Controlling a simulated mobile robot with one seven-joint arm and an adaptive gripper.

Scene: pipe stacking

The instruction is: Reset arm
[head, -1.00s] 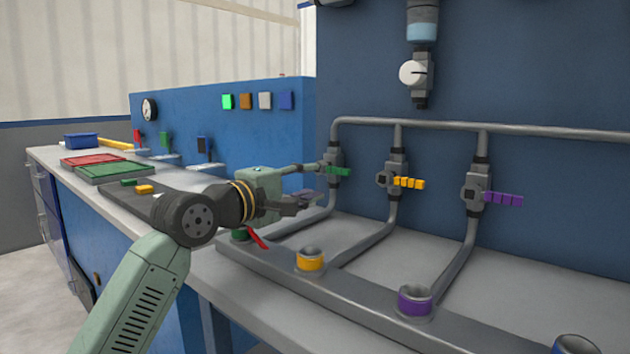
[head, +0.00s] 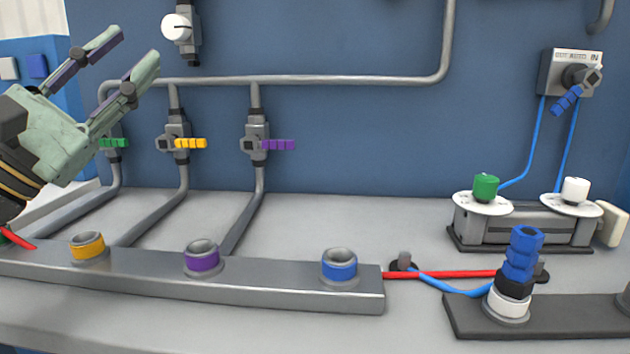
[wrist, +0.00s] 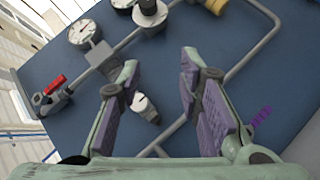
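My gripper (head: 129,62) is at the upper left of the head view, raised in front of the blue wall panel. Its two fingers are spread apart and nothing is between them. In the wrist view my gripper (wrist: 153,92) is also open and empty, with purple pads, facing the panel. Part of my arm is cut off at the left edge of the head view.
Valves with green (head: 113,143), yellow (head: 190,143) and purple (head: 278,145) handles hang on the panel. A grey rail (head: 130,278) with coloured sockets runs along the bench. A blue-and-white pipe stack (head: 522,265) stands upright at right. A gauge (wrist: 84,31) shows in the wrist view.

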